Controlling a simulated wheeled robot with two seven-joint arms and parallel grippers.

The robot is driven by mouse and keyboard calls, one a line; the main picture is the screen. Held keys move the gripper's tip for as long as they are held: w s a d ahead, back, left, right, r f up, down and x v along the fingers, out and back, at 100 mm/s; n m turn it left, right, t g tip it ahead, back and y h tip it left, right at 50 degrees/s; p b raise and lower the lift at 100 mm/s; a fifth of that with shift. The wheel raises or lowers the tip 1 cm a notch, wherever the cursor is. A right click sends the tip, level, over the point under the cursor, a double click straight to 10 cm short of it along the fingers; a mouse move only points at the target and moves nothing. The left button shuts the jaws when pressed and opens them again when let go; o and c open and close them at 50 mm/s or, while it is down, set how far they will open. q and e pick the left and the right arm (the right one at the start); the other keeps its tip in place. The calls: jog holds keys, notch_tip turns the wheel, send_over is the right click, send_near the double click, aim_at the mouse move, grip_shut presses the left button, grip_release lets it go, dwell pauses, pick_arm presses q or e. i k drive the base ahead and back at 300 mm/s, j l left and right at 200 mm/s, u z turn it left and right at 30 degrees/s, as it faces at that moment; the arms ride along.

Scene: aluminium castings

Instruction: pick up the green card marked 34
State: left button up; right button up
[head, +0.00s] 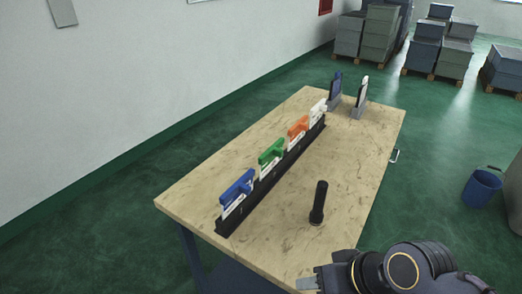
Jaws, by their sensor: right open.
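A green card (271,153) stands upright in a long black rack (287,161) on the wooden table, between a blue card (237,188) and an orange card (298,127). A number on it is too small to read. My right gripper (304,283) is at the bottom edge of the head view, by the table's near right corner, partly cut off. It is open and well apart from the green card, nearer to me and to the right. My left gripper is not in view.
A white card (318,109) stands at the rack's far end. A black torch-like cylinder (318,203) stands upright on the table (360,160), right of the rack. Two small stands with devices (359,97) are at the far edge.

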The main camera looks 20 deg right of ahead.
aim_at(271, 158)
jog(key=k, duration=0.15)
jog(key=k+u, duration=0.15)
jog(key=u, duration=0.2)
jog(key=k+u, duration=0.2)
jog(key=u, duration=0.15)
jog(key=k+j+u, duration=0.15)
jog(key=u, duration=0.2)
jog(key=l+u, duration=0.1)
jog(key=l, duration=0.55)
jog(key=k+l, duration=0.1)
jog(key=l, duration=0.5)
jog(key=l+u, duration=0.15)
jog(key=l, duration=0.5)
jog(key=k+l, duration=0.15)
jog(key=l, duration=0.45)
jog(key=u, duration=0.05)
